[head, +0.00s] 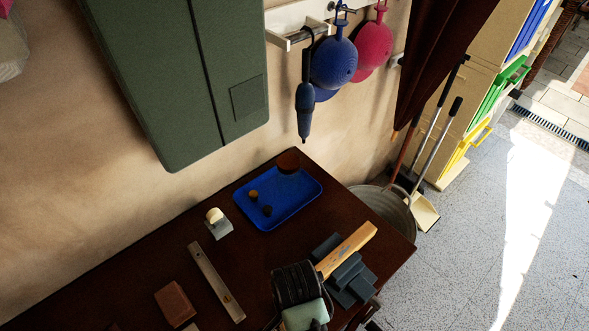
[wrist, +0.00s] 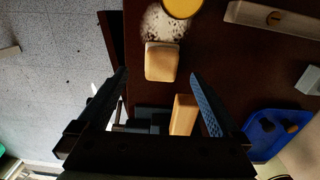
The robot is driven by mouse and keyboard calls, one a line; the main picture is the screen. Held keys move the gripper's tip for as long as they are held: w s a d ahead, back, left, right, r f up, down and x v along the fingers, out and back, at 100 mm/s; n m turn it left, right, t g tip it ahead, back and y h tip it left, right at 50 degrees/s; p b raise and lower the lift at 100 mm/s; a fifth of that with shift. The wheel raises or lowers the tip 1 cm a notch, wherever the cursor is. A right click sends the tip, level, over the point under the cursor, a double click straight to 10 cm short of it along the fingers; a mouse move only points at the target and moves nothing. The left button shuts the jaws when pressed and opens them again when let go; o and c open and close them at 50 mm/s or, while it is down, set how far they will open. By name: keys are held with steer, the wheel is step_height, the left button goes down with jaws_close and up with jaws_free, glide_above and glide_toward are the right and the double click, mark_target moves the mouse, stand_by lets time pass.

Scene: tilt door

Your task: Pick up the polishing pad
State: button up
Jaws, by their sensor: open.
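A tan block with a pale edge (wrist: 162,63), which looks like the polishing pad, lies on the dark brown table (wrist: 228,60) in the wrist view. My gripper (wrist: 158,75) is open, with one finger to each side of the block in the picture. The fingers do not appear to touch it, and nothing is held. A whitish speckled patch (wrist: 160,27) lies beside the block, next to a round yellow thing (wrist: 182,6) cut by the frame edge. In the head view I cannot make out the pad; my arm appears to hide it.
A wooden piece (head: 348,248) lies over dark grey blocks (head: 346,278) close by. A blue tray (head: 300,207) with small items, a spirit level (head: 217,282), a small grey-and-cream item (head: 217,224) and a brown block (head: 175,304) also lie on the table. A green cabinet (head: 180,80) hangs above.

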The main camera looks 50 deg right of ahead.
steer(key=shift+w+f, duration=0.1)
steer(key=shift+f, duration=0.7)
steer(key=shift+d+f, duration=0.2)
steer(key=shift+f, duration=1.1)
steer(key=shift+d+f, duration=0.15)
steer(key=shift+f, duration=1.15)
jaws_close()
steer(key=shift+r, duration=0.15)
step_height(320, 180, up, 10)
steer(key=shift+f, duration=0.1)
